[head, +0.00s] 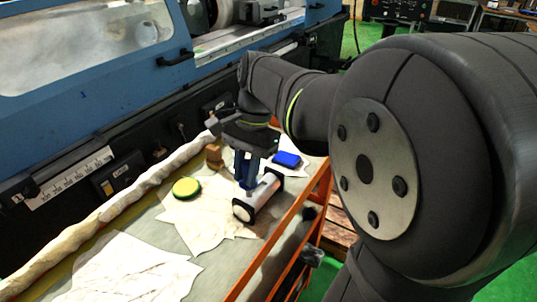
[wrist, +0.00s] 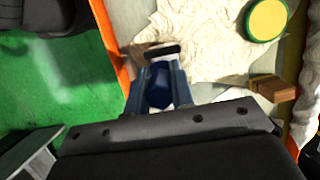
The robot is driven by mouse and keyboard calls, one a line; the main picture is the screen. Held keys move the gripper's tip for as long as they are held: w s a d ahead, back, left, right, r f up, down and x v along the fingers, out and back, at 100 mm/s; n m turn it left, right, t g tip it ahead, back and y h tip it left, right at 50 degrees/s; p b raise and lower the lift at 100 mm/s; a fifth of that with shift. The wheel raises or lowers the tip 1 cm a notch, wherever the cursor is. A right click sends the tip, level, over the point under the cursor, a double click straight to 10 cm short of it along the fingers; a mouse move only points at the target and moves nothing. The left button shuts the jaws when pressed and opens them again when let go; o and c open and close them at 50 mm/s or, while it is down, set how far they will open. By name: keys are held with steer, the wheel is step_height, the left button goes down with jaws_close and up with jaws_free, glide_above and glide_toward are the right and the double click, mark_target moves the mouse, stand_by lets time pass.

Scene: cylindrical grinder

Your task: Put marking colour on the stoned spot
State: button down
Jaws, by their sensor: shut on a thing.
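My gripper (head: 246,180) points down over the bench, its blue fingers shut on a small dark blue piece (wrist: 158,90), seen between them in the wrist view. Directly below is a pale cylinder with black ends (head: 260,195); its black end (wrist: 162,52) shows just past the fingertips in the wrist view. I cannot tell whether the held piece touches the cylinder. The fingers hide part of the cylinder, and no stoned spot can be made out. A blue pad (head: 287,159) lies to the right of the gripper. A round yellow-green tin (head: 186,188) lies to its left.
A brown wooden block (head: 213,156) stands behind the tin; it also shows in the wrist view (wrist: 272,88). A rolled cloth (head: 105,212) runs along the blue grinder (head: 100,90). The orange bench edge (head: 275,245) is close on the right.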

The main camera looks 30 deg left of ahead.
steer(key=shift+f, duration=0.35)
stand_by(0.3)
steer(key=shift+d, duration=0.3)
steer(key=shift+a, duration=0.15)
steer(key=shift+a, duration=0.45)
steer(key=shift+d, duration=0.1)
steer(key=shift+d, duration=0.45)
steer(key=shift+a, duration=0.15)
steer(key=shift+a, duration=0.4)
steer(key=shift+d, duration=0.15)
